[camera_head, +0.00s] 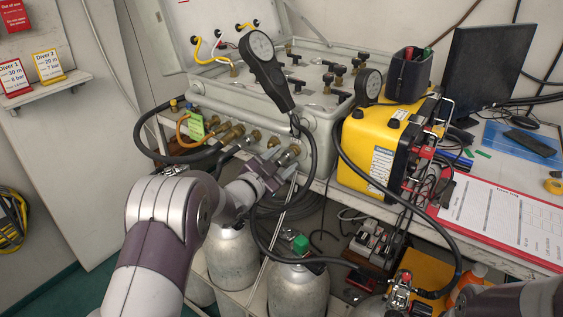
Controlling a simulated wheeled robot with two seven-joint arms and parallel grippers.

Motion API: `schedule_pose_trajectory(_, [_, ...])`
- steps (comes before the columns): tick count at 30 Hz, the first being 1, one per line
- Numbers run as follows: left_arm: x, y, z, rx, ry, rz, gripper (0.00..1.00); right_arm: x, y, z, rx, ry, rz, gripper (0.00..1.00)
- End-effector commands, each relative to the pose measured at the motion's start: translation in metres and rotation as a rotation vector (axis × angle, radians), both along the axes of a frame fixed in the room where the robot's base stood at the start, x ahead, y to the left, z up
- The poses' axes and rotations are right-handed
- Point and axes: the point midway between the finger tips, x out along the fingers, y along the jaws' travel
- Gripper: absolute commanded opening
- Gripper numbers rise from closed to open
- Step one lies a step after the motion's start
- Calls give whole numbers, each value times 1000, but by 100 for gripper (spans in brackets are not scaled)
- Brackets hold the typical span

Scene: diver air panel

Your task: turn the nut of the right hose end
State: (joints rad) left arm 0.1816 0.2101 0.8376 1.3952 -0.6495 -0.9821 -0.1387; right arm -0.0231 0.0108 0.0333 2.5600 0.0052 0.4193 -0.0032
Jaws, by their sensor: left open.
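The grey air panel case (322,125) stands on the bench, with a row of brass fittings (232,133) along its front face. A metal hose-end nut (290,154) shows at the right end of this row. My left gripper (272,163) is open just in front of and below the right fittings, close to this nut. Whether its fingers touch the nut cannot be told. The gripper hides part of the hoses below the panel.
A black handheld gauge (268,72) stands over the panel front, its hose hanging near my left gripper. A yellow case (374,148) stands to the right. Grey cylinders (298,290) stand below. A red clipboard (498,218) lies on the right bench.

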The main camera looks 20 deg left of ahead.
Motion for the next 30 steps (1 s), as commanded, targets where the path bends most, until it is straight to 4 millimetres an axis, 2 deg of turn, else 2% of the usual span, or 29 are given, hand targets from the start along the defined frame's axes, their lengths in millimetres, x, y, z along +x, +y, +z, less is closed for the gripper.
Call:
schedule_pose_trajectory(7, [1, 0, 0, 0, 0, 0, 55, 0, 0, 0, 0, 0, 0, 43])
schedule_pose_trajectory(8, [1, 0, 0, 0, 0, 0, 48, 0, 0, 0, 0, 0, 0, 43])
schedule_pose_trajectory(12, [1, 0, 0, -1, 1, 1, 3, 0, 0, 0, 0, 0, 0, 43])
schedule_pose_trajectory(13, [1, 0, 0, -1, 1, 1, 0, 0, 0, 0, 0, 0, 0, 43])
schedule_pose_trajectory(23, [1, 0, 0, -37, 15, 1, 0, 0, 0, 4, 0, 0, 0, 43])
schedule_pose_trajectory(30, [1, 0, 2, -174, 66, 0, 0, 0, 0, 16, 0, 0, 0, 43])
